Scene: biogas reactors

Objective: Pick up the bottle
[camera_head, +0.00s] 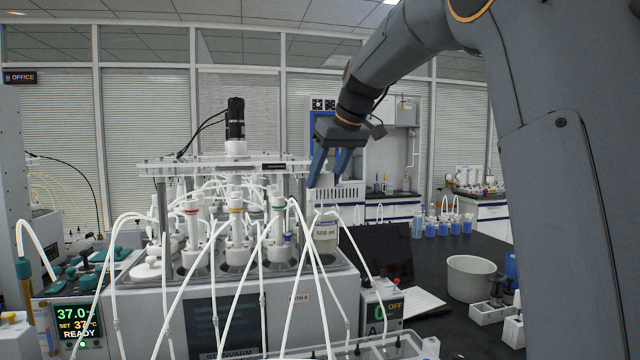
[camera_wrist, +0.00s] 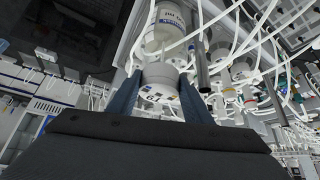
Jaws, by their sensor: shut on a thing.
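The bottle (camera_head: 326,236) is pale, with a "500 ml" label, and is upright at the right end of the reactor unit, partly behind white tubes. In the wrist view its labelled body (camera_wrist: 167,30) lies beyond a white capped top. My gripper (camera_head: 323,182) is directly above the bottle, pointing down. In the wrist view my gripper (camera_wrist: 160,78) has its two blue fingers on either side of the white top, shut on it. Whether the bottle's base is lifted is hidden.
The reactor unit (camera_head: 270,310) with white vessels and many looping tubes stands close to the left. A dark laptop (camera_head: 380,250), a white tub (camera_head: 472,278) and several blue-filled bottles (camera_head: 443,228) are on the black bench to the right. Some bench behind the tub is clear.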

